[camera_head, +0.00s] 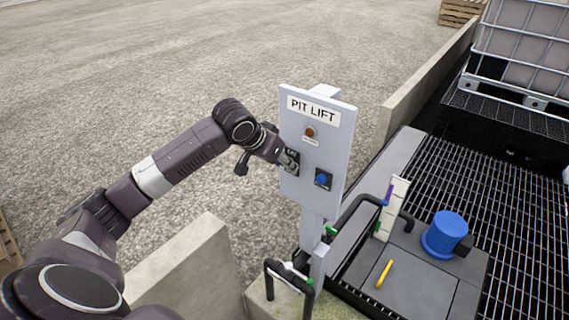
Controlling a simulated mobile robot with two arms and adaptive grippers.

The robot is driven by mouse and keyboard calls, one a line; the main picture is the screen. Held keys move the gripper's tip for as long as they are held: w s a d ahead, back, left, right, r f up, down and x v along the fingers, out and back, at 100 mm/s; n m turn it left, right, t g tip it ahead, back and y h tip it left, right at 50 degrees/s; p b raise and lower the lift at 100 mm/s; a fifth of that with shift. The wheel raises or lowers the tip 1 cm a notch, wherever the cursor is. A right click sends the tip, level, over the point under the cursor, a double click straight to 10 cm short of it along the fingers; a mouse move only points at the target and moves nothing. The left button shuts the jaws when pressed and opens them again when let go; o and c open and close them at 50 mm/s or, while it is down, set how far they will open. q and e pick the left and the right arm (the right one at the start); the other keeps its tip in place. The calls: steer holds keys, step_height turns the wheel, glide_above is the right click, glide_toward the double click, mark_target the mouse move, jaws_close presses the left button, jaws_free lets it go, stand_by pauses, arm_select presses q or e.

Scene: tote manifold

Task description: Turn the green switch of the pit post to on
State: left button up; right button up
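The pit post (313,205) is a grey upright panel labelled "PIT LIFT", standing in the middle of the head view. My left gripper (286,160) is at the panel's lower left, in front of a dark switch plate (292,153) with partly covered lettering. The gripper covers the middle of this plate, so no green switch shows and its position cannot be told. Whether the fingers grip anything there is hidden. A blue knob (322,179) on a dark plate sits to the right on the panel. My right gripper is out of view.
A round orange-brown lamp or button (309,132) is above the switches. Low concrete walls (187,262) flank the post. At right are a blue capped fitting (444,235), a yellow handle (384,273), black pipes, dark grating (500,200) and a caged tank (520,50).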

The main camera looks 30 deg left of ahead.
arm_select(q)
steer(key=v, duration=1.1)
steer(key=shift+s, duration=0.1)
